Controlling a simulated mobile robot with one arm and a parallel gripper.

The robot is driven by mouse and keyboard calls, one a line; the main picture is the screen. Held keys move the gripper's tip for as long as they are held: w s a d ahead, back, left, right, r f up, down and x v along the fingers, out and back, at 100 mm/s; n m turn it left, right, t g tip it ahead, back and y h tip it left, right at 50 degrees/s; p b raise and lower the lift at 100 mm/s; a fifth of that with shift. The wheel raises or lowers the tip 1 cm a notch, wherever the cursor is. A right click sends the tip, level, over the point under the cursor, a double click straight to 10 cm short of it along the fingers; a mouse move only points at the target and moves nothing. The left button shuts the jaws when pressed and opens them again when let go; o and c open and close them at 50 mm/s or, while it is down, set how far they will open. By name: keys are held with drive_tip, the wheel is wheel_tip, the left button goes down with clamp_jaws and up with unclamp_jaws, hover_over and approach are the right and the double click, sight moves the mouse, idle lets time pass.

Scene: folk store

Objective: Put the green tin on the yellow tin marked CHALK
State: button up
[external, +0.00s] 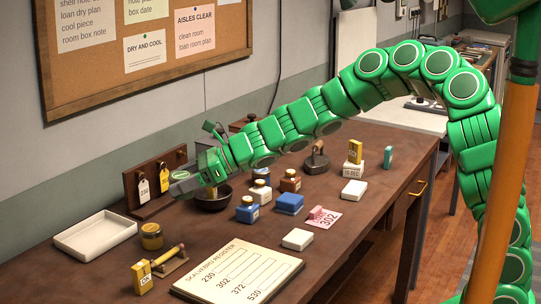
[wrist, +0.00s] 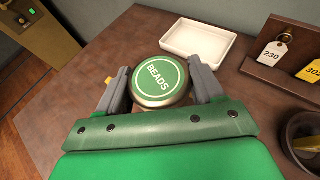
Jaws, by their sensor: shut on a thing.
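The green tin (wrist: 161,77) has a round green lid marked BEADS and a gold-coloured body. It sits between the two grey fingers of my gripper (wrist: 163,88), which is shut on it. In the external view my gripper (external: 184,187) is above the left part of the table, near the tag board; I cannot make out the tin clearly there. A short yellow tin (external: 152,236) stands on the table below and left of my gripper, in front of the white tray. Its marking cannot be read. In the wrist view it is not clearly visible.
A white tray (external: 96,240) lies at the left. The tag board (external: 138,198) and a dark bowl (external: 212,203) are close to my gripper. A yellow-ended stand (external: 142,278) and a register sheet (external: 237,272) lie in front. Several bottles and blocks stand to the right.

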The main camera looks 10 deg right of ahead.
drive_tip(key=w+a+f, duration=0.3)
drive_tip(key=w+a, duration=0.1)
drive_tip(key=a, duration=0.1)
hover_over(150, 228)
drive_tip(key=s+d, duration=0.1)
drive_tip(key=f, duration=0.4)
drive_tip(key=shift+d, duration=0.2)
drive_tip(key=shift+w+a+f, duration=0.6)
drive_tip(key=shift+a+f, duration=0.05)
drive_tip(key=shift+f, duration=1.7)
drive_tip(key=o, duration=1.1)
drive_tip(key=shift+f, duration=0.15)
